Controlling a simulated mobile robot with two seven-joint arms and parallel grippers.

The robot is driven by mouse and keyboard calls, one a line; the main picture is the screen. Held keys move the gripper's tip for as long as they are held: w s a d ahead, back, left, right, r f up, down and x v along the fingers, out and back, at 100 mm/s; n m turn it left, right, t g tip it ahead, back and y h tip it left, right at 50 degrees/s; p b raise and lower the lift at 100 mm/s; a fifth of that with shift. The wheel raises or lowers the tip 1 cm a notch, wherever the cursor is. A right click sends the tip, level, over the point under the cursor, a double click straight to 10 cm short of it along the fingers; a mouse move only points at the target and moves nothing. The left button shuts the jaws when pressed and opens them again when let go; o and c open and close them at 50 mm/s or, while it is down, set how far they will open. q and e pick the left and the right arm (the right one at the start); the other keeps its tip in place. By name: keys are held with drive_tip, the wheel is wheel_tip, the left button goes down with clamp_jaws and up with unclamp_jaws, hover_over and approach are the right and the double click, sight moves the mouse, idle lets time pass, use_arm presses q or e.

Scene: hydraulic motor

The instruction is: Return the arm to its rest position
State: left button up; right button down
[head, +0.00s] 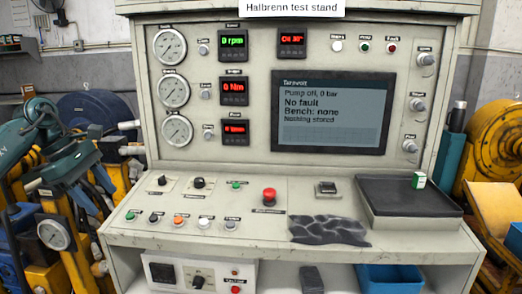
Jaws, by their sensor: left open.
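My left arm comes in at the left edge with teal joints and a dark grey hand. My left gripper (98,187) is open, with nothing seen between its fingers. It is left of the test stand (155,182), apart from the controls, and in front of the yellow and blue machinery. My right gripper is not in view. The stand's screen (330,110) reads "Pump off, 0 bar", "No fault", "Bench: none" and "Nothing stored".
A red mushroom button (269,195) stands up from the sloped panel. A blue bin (390,279) sits on the lower shelf. A gauge (53,235) is at lower left.

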use_arm(q)
drive_tip(key=w+d+f+n+h, duration=0.1)
drive_tip(key=d+f+h, duration=0.1)
drive_tip(key=d+f, duration=0.35)
drive_tip(key=w+d+f+h, duration=0.1)
drive_tip(key=d+f+h, duration=0.15)
drive_tip(key=d, duration=0.55)
drive_tip(key=s+d+f+n+t+h, duration=0.25)
drive_tip(key=s+d+n+h, duration=0.2)
drive_tip(key=d+n, duration=0.3)
drive_tip(key=s+d+f+n+t+h, duration=0.2)
drive_tip(key=s+d+f+n+h, duration=0.25)
drive_tip(key=d, duration=0.45)
drive_tip(key=s+a+f+m+t+y, duration=0.2)
drive_tip(key=s+a+f+m+y, duration=0.2)
drive_tip(key=m, duration=1.2)
drive_tip(key=s+a+f+m+t+y, duration=0.2)
drive_tip(key=s+a+f+m+y, duration=0.2)
drive_tip(key=s+f+m+y, duration=0.6)
drive_tip(key=s+f+m+p, duration=0.1)
drive_tip(key=s+f+m, duration=0.4)
drive_tip(key=f+m, duration=0.1)
drive_tip(key=shift+a+f+m, duration=0.25)
drive_tip(key=shift+f+m, duration=0.15)
drive_tip(key=shift+f, duration=0.15)
